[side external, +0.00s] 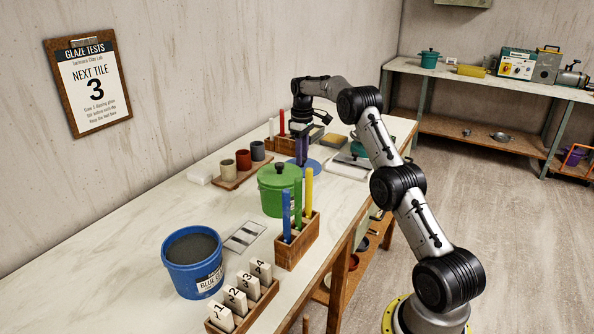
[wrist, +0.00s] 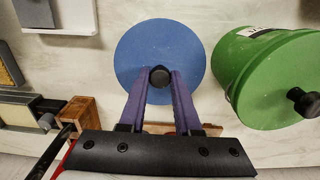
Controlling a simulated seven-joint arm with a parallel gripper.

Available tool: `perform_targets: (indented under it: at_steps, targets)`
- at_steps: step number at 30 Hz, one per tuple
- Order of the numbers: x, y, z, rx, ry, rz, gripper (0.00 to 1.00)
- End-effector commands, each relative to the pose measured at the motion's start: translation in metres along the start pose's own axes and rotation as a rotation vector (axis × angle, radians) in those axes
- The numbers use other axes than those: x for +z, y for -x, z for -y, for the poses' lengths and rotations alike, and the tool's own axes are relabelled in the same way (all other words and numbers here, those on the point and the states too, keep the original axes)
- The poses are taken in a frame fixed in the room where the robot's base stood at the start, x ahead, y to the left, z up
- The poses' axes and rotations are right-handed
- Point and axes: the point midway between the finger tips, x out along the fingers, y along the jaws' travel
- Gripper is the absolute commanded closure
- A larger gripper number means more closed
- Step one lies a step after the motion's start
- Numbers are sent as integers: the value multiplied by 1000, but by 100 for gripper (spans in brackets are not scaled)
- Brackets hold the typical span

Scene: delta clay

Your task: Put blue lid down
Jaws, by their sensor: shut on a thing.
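The blue lid (side external: 313,168) is a flat round disc with a dark knob, level at or just above the table, behind the green bucket; I cannot tell whether it touches the surface. My gripper (side external: 303,160) points down from above and is shut on the lid's knob. In the wrist view the purple fingers (wrist: 160,82) close on the knob at the middle of the blue lid (wrist: 160,45). The blue bucket (side external: 194,278) stands uncovered at the front left, with dark grey glaze inside.
The lidded green bucket (side external: 273,195) stands close beside the blue lid, and shows at right in the wrist view (wrist: 250,75). A wooden rack (side external: 297,246) holds coloured sticks. Small cups stand on a board (side external: 240,172). Numbered tiles fill a rack (side external: 243,308) at the front.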

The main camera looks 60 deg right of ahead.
Motion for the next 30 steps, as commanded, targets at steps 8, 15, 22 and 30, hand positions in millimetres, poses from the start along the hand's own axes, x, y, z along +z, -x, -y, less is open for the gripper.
perform_targets:
  at_steps: [8, 15, 22, 30]
  targets:
    - [0, -23, 0, -1, 0, 1, 100]
    - [0, -45, 0, 2, 0, -2, 100]
    - [0, -46, 0, 1, 0, -2, 100]
    - [0, -48, 0, 1, 0, -1, 38]
